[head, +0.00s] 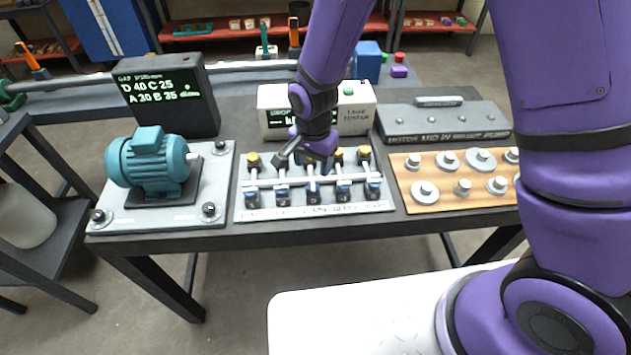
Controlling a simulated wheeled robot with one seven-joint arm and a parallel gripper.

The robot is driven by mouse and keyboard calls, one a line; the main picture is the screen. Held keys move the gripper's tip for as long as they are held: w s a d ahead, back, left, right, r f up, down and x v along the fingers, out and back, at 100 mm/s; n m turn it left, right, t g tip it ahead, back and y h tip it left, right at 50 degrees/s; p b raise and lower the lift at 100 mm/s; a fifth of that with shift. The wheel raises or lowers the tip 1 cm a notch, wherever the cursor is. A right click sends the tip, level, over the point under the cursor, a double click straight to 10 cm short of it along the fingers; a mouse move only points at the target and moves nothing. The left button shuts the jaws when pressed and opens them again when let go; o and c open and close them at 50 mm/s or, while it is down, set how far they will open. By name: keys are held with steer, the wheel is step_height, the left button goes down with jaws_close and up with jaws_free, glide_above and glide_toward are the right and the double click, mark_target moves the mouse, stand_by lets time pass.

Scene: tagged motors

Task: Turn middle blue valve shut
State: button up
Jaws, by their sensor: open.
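The valve board (240,214) is a light panel on the bench, below the middle of the head view. It carries a row of yellow-topped fittings at the back and a row of blue valves in front, joined by grey pipes. The middle blue valve (313,198) stands in the front row, directly below my gripper as seen here. My gripper (312,172) is open, pointing down over the middle of the board. Its fingertips are dark, small and partly lost against the fittings. I cannot tell whether they touch the valve. The middle fitting of the back row is hidden behind my gripper.
A teal motor (150,163) on a grey plate stands left of the board. A black display (170,95) and a pale tester box (275,97) stand behind. On the right are a wooden board (408,181) with metal pegs and a grey case (440,120).

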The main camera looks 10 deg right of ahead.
mark_target(313, 185)
step_height(313, 185, down, 8)
steer(key=shift+r, duration=0.15)
stand_by(0.4)
steer(key=c, duration=0.9)
